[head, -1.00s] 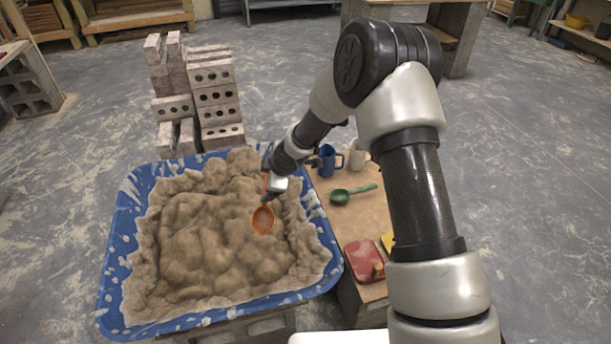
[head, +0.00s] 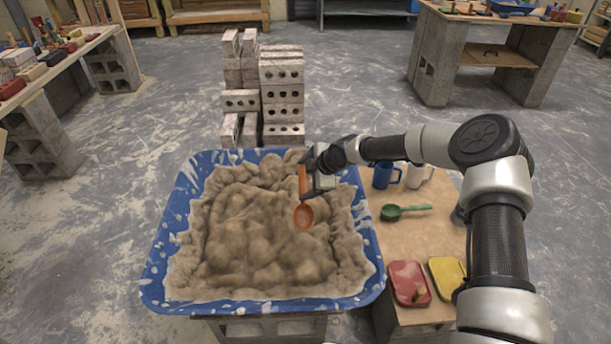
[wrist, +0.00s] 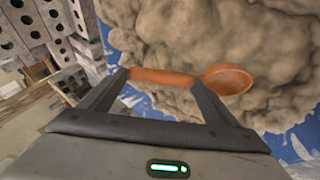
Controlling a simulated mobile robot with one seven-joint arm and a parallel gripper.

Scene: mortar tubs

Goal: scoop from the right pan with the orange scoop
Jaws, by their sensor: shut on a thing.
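My gripper (head: 312,182) is shut on the handle of the orange scoop (head: 303,216), whose bowl hangs over the right part of the mortar. The wrist view also shows the scoop (wrist: 228,79), its handle crossing between the fingertips of my gripper (wrist: 160,82). The bowl looks empty; I cannot tell whether it touches the mortar. The large blue tub (head: 374,262) is filled with lumpy grey-brown mortar (head: 250,225), heaped along the walls. It is the only large tub in view.
A wooden board (head: 440,235) right of the tub bears a green scoop (head: 393,212), a blue mug (head: 384,176), a pale mug (head: 416,176), a red pan (head: 408,281) and a yellow one (head: 447,272). Stacked blocks (head: 283,95) stand behind the tub.

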